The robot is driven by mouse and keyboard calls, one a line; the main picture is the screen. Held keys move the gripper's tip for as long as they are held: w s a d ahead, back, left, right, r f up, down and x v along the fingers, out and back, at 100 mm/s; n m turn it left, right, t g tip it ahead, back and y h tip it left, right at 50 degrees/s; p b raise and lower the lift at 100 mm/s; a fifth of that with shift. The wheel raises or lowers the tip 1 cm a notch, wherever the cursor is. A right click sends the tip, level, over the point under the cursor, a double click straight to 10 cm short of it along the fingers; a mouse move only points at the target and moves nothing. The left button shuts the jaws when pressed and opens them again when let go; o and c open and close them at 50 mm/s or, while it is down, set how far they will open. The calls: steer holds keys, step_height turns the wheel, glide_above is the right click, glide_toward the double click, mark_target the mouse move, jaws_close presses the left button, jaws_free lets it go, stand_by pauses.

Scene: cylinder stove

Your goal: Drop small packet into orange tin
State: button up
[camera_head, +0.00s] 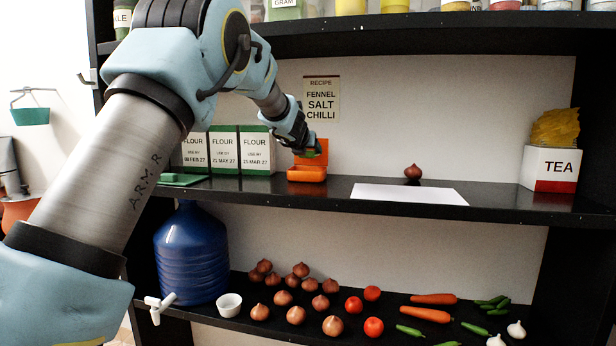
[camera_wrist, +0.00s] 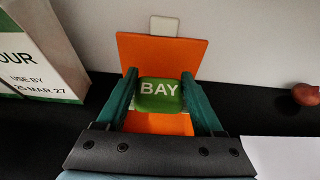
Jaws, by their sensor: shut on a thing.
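A small green packet (camera_wrist: 159,100) labelled BAY is between the two green fingers of my gripper (camera_wrist: 158,84) in the wrist view. The gripper is shut on it. The orange tin (camera_head: 306,174) stands on the middle shelf with its lid (camera_wrist: 160,52) raised at the back. In the head view my gripper (camera_head: 308,150) is over the tin, in front of the lid. The packet looks held above the tin's opening; the exact gap cannot be told. My gripper and the packet hide much of the tin's inside in the wrist view.
Several flour boxes (camera_head: 223,151) stand left of the tin. A recipe card (camera_head: 321,99) is on the wall behind. A white sheet (camera_head: 408,194), an onion (camera_head: 412,171) and a tea box (camera_head: 551,168) are to the right. The upper shelf (camera_head: 400,36) runs overhead.

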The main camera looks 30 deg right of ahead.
mark_target(308, 164)
steer(key=shift+f+b, duration=1.75)
steer(key=shift+f, duration=0.4)
steer(key=shift+f, duration=0.1)
steer(key=shift+f+b, duration=0.5)
steer(key=shift+b, duration=0.15)
steer(key=o, duration=1.3)
steer(key=shift+r+p, duration=0.45)
steer(key=shift+p, duration=0.05)
steer(key=b+v, duration=0.1)
steer(key=v, duration=1.1)
steer(key=shift+r, duration=0.2)
